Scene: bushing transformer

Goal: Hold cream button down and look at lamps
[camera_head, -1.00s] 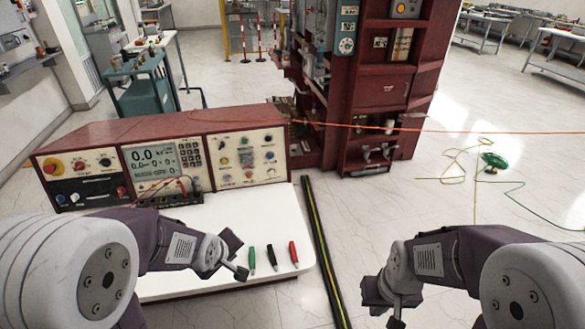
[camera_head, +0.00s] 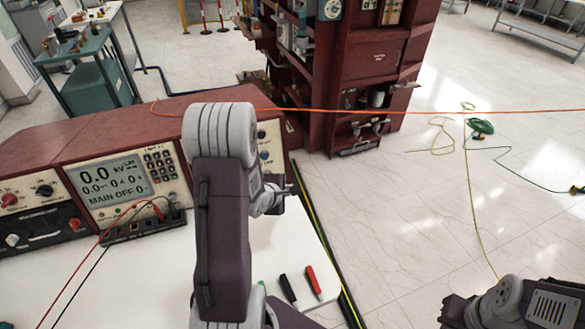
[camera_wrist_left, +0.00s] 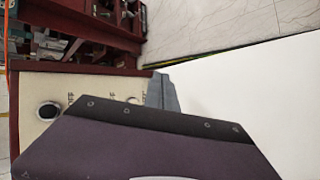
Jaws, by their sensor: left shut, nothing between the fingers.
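The cream control panel (camera_head: 268,138) of the red console is mostly hidden behind my left arm in the head view; only a strip with a few small round fittings shows. The cream button and the lamps cannot be told apart there. My left gripper (camera_head: 286,189) is shut and empty, just right of and in front of this panel. In the left wrist view its fingers (camera_wrist_left: 163,92) show over the white tabletop, beside the panel's edge; the cream panel (camera_wrist_left: 30,90) carries a black round knob (camera_wrist_left: 48,110). My right gripper (camera_head: 452,314) is partly cut off at the bottom right.
The console's display (camera_head: 112,183) reads 0.0 kV and MAIN OFF. Red and black leads run from a small terminal box (camera_head: 145,228). A black pen-like probe (camera_head: 287,289) and a red one (camera_head: 314,282) lie on the white table (camera_head: 275,240). A red cabinet (camera_head: 370,75) stands behind.

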